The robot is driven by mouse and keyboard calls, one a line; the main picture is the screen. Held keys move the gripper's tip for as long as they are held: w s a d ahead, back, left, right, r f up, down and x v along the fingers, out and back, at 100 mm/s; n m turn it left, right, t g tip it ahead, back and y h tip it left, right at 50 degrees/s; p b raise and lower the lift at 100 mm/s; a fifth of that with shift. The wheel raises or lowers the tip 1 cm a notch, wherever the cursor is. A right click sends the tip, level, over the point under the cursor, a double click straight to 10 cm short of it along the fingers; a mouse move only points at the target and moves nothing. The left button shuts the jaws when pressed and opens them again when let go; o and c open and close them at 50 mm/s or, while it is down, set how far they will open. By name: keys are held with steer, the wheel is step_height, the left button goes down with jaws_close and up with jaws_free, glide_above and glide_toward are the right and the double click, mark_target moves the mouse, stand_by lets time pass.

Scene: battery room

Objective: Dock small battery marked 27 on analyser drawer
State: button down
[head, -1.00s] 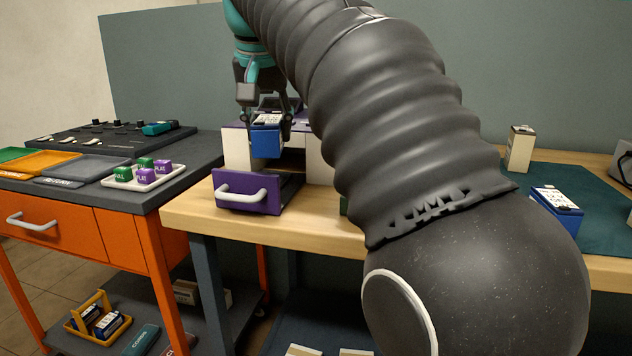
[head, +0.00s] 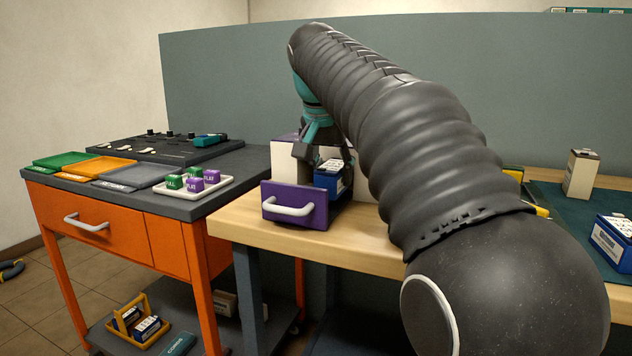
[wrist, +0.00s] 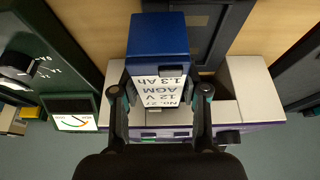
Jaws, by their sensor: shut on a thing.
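My gripper (wrist: 160,100) is shut on a small blue battery (wrist: 158,40) with a white label reading 12 V AGM 1.3 Ah; the number looks like 27. In the head view the battery (head: 328,180) is upright, low over or in the open purple-fronted drawer (head: 294,204). I cannot tell whether it touches the drawer floor. The drawer belongs to the white and purple analyser (wrist: 245,85), whose body is partly behind my gripper and arm in the head view.
An orange cart (head: 100,225) at left carries coloured trays and a white tray (head: 222,190) of small green and purple blocks. Another blue battery (head: 612,240) and a cream battery (head: 581,173) stand on the right. A dark meter (wrist: 74,112) is beside the analyser.

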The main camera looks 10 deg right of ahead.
steer(key=w+a+f, duration=0.2)
steer(key=w, duration=0.1)
steer(key=shift+w+a+f, duration=0.15)
steer(key=shift+w+f, duration=0.05)
steer(key=shift+f, duration=0.1)
steer(key=shift+w+a+f, duration=0.1)
steer(key=shift+w+f, duration=0.05)
steer(key=shift+f, duration=0.15)
steer(key=c, duration=0.6)
jaws_free()
steer(key=p+v, duration=0.2)
steer(key=v, duration=1)
steer(key=shift+p, duration=0.35)
